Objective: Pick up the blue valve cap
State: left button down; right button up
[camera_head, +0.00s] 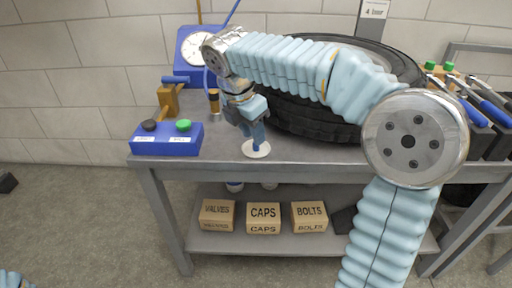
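My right gripper (257,138) points down over a small white round dish (257,153) near the front edge of the workbench. A small blue piece shows at the fingertips, just above or on the dish. I cannot tell whether it is the blue valve cap or part of the fingers, nor whether the fingers are open or shut. No other blue cap shows clearly. My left gripper is out of view; only a bit of light blue sleeve shows at the bottom left corner.
A blue box (167,143) with a black cap (149,125) and a green cap (184,125) stands left. A tyre (310,119) lies behind my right arm. A gauge (196,50) stands at the back. Boxes marked VALVES (217,213), CAPS (263,213) and BOLTS (310,211) sit on the lower shelf.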

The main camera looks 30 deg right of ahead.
jog(key=x, duration=0.3)
jog(key=shift+r, duration=0.1)
grip_shut()
jog(key=shift+r, duration=0.1)
